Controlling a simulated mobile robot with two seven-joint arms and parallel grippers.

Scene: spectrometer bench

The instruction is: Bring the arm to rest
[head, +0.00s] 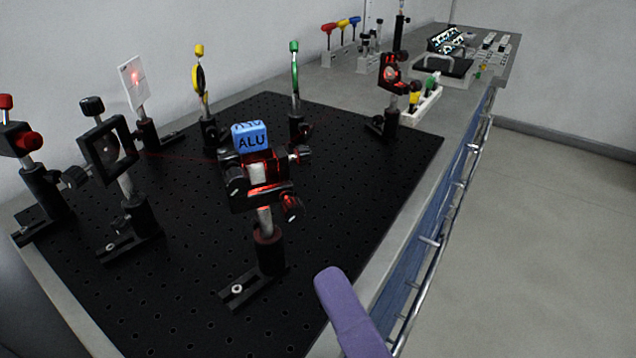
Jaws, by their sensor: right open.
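My right gripper (347,308) shows only in part, as a purple, rounded piece at the bottom of the head view. It is over the right edge of the black breadboard (190,315), near the front of the bench. It is open, with nothing seen in it, and stands apart from the nearest holder. The rest of it is out of the frame. My left gripper is not in view.
A post holder (266,250) carrying a blue block marked ALU (251,137) stands just left of my gripper. Several optics on posts stand farther left and back, including a white target card (133,84) with a red spot. A rail (440,240) runs along the bench front. The floor (560,230) at right is clear.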

